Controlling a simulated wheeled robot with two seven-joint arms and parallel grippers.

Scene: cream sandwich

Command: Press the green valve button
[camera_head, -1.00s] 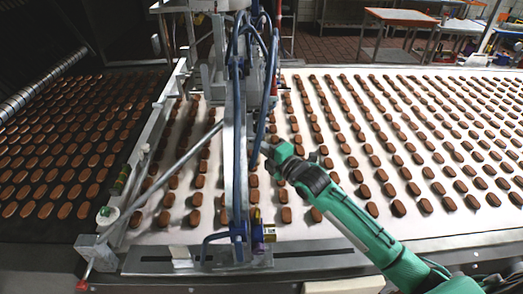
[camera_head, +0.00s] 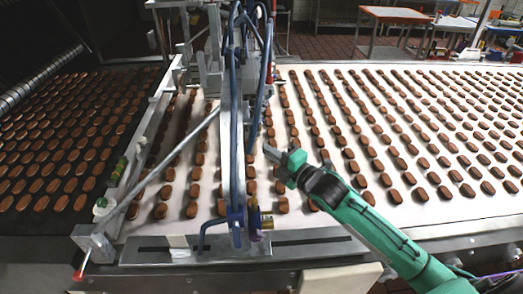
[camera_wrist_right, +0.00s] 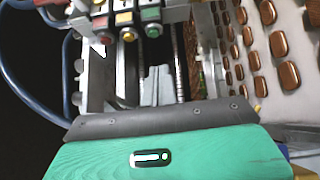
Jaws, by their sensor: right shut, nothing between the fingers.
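The green valve button (camera_wrist_right: 152,30) shows at the top of the right wrist view. It is the right one in a row beside a yellow button (camera_wrist_right: 128,34) and a red button (camera_wrist_right: 105,38). I cannot make out these buttons in the head view. My right gripper (camera_head: 272,153) comes in from the lower right, over the pale belt and just right of the upright machine frame (camera_head: 225,150). In the right wrist view its grey fingers (camera_wrist_right: 157,86) are shut and empty, below the buttons in the picture and apart from them. My left gripper is not in view.
Rows of brown biscuits lie on the pale belt (camera_head: 460,207) and on the dark belt at left. Blue hoses (camera_head: 256,120) hang along the machine frame near my right gripper. A slanted metal rod (camera_head: 180,150) crosses to its left. A worktable (camera_head: 397,14) stands behind.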

